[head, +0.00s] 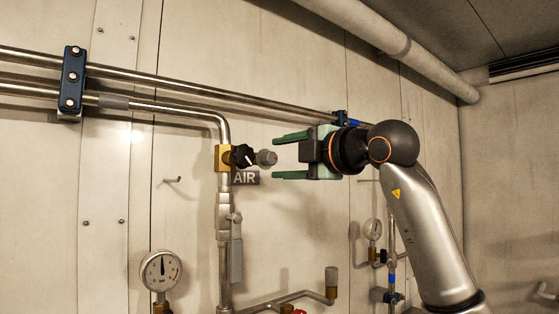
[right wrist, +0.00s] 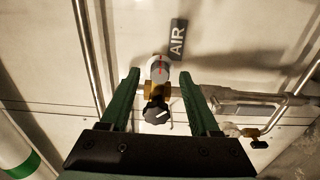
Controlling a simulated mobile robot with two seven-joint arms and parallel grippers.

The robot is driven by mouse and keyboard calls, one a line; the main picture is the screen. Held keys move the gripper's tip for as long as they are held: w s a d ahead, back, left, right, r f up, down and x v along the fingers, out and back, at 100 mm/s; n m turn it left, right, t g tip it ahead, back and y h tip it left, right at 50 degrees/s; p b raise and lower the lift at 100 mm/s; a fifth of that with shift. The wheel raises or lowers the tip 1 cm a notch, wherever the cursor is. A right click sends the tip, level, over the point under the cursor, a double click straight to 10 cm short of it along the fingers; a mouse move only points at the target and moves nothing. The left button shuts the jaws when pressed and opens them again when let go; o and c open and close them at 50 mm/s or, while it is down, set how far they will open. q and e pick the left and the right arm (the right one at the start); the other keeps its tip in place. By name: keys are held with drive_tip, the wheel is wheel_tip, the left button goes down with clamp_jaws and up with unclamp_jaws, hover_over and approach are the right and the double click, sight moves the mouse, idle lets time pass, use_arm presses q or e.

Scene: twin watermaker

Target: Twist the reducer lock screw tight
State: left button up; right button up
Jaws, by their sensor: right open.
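In the right wrist view, the brass body (right wrist: 153,89), the black knob (right wrist: 157,112) with a white mark and the grey round piece (right wrist: 161,67) with a red line show between the fingers. I cannot tell for sure which part is the lock screw. My left gripper is out of view.
An AIR label (head: 245,177) is just below the reducer. A valve handle (head: 236,260) hangs on the pipe below. A pressure gauge (head: 161,270) is at lower left. Long steel pipes (head: 190,88) run along the wall above.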

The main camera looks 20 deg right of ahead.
drive_tip(key=b+v, duration=0.1)
drive_tip(key=v, duration=1)
